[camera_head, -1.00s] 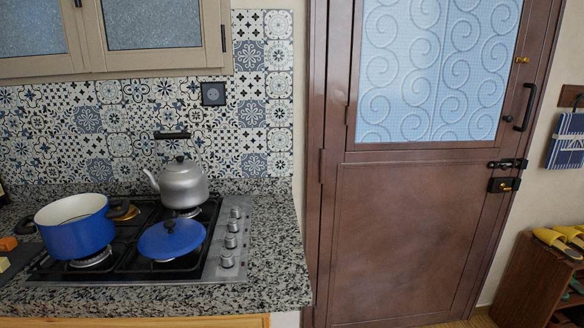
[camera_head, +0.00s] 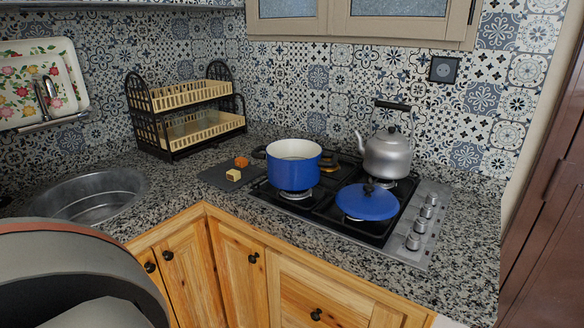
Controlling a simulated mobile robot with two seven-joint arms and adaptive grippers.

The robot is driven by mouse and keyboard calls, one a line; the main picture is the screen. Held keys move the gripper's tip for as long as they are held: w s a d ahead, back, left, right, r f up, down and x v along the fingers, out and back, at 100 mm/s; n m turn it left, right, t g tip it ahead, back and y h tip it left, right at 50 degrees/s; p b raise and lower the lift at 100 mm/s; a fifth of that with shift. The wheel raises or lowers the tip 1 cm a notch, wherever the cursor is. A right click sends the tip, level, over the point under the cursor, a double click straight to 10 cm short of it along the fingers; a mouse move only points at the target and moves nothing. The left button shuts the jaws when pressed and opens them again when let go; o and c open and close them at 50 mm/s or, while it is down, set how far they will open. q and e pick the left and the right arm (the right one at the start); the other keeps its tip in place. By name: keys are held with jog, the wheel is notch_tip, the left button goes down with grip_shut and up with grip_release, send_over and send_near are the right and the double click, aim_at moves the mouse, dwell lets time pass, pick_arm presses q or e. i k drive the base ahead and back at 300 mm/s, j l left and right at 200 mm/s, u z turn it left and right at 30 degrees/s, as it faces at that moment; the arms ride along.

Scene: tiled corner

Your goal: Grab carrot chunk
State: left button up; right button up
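A small orange chunk, the carrot chunk (camera_head: 241,161), lies at the back of a dark cutting board (camera_head: 213,176) on the counter, left of the stove. A pale yellow chunk (camera_head: 233,175) lies just in front of it on the board, close to it. Neither of my grippers is in view.
A blue pot (camera_head: 293,172) stands on the stove right of the board, its handle reaching toward the carrot chunk. A blue lid (camera_head: 367,202) and a kettle (camera_head: 388,154) are farther right. A sink (camera_head: 90,197) and dish rack (camera_head: 187,118) are left. A large grey rounded shape fills the lower left.

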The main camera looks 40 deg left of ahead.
aim_at(240, 162)
jog(key=u, duration=1.65)
jog(key=i+j, duration=0.15)
jog(key=i+j+z, duration=0.25)
jog(key=j+z, duration=0.25)
jog(key=j, duration=0.25)
